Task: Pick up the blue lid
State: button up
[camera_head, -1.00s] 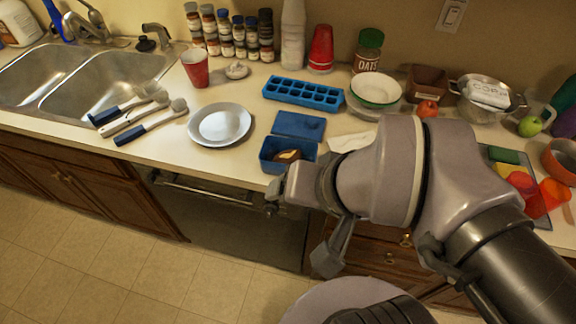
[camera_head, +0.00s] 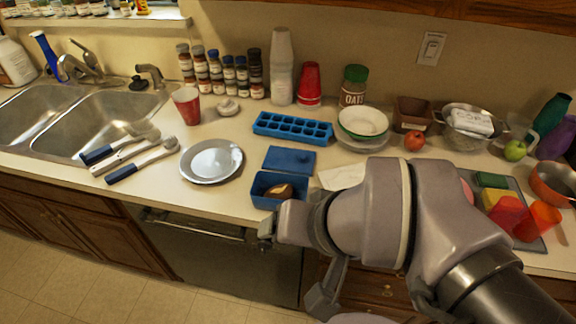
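The blue lid (camera_head: 290,160) is a flat rectangle lying on the counter, just behind an open blue container (camera_head: 262,188). The container holds a brown item (camera_head: 279,191). My gripper (camera_head: 293,262) is in front of the counter edge, below and in front of the container, apart from the lid. Its two fingers look spread, with nothing seen between them. My arm comes in from the lower right and hides part of the counter to the right of the container.
A blue ice tray (camera_head: 292,128) lies behind the lid. A grey plate (camera_head: 211,160) is to the left, and a white paper (camera_head: 342,176) to the right. Stacked bowls (camera_head: 362,122) stand at the back right. Brushes (camera_head: 140,160) lie near the sink (camera_head: 120,118).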

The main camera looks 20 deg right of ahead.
aim_at(279, 160)
jog(key=i+j+z, duration=0.45)
jog(key=i+j, duration=0.25)
jog(key=j, duration=0.15)
